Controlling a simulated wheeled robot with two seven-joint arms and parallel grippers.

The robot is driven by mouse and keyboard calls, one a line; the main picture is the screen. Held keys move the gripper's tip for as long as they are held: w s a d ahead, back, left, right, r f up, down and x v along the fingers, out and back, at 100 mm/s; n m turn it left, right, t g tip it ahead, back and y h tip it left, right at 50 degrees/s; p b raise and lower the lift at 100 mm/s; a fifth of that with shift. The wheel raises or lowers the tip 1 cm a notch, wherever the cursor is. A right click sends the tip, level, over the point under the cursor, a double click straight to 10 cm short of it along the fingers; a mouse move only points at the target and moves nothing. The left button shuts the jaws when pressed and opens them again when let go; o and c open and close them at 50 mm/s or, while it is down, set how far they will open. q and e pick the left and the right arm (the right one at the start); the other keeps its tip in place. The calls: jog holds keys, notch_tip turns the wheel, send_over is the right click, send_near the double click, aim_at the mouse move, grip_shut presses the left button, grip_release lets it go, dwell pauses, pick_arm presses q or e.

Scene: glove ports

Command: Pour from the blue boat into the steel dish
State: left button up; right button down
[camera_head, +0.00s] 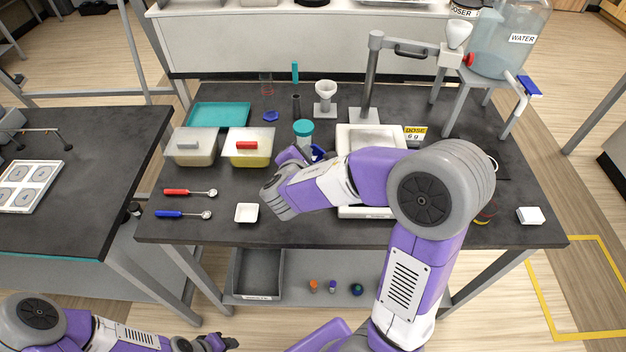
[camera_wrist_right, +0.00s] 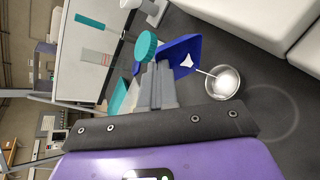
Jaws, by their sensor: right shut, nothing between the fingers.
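The blue boat (camera_wrist_right: 181,53) is tilted just beyond my right gripper (camera_wrist_right: 158,84) in the right wrist view. A white patch lies in the boat, and a thin white line runs from it to the steel dish (camera_wrist_right: 229,92). I cannot tell whether that line is a falling stream. The dish stands on the dark table and has a white heap inside. My right gripper is shut; its fingers look closed together beside the boat. In the head view, my arm hides the dish and most of the boat. My left gripper (camera_head: 222,342) is low at the bottom left, away from the table.
A teal-lidded jar (camera_head: 303,130) stands close to the right hand. Two lidded tubs (camera_head: 196,147) (camera_head: 252,147), a teal tray (camera_head: 217,114), two scoops (camera_head: 190,192) (camera_head: 184,214) and a white square dish (camera_head: 246,213) are left of it. A water tank (camera_head: 506,45) stands at the back right.

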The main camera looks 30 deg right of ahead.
jog(key=shift+s+a+f+b, duration=0.1)
jog(key=shift+b, duration=0.9)
jog(key=shift+t+b, duration=0.3)
jog(key=shift+b, duration=0.05)
jog(key=shift+s+a+f+t+h+b, duration=0.25)
jog(key=shift+t+h+b, duration=0.35)
jog(key=shift+b, duration=2)
jog(key=shift+s, duration=0.1)
jog(key=h+b, duration=0.1)
jog(key=b, duration=0.2)
jog(key=shift+s+a+f+t, duration=0.15)
jog(key=shift+f+t, duration=0.05)
jog(key=shift+t, duration=0.1)
jog(key=shift+s+b, duration=0.1)
jog(key=shift+b, duration=0.25)
jog(key=shift+t, duration=0.3)
jog(key=shift+s+a+f+t+h, duration=0.25)
jog(key=shift+t+h, duration=0.25)
jog(key=shift+h, duration=0.2)
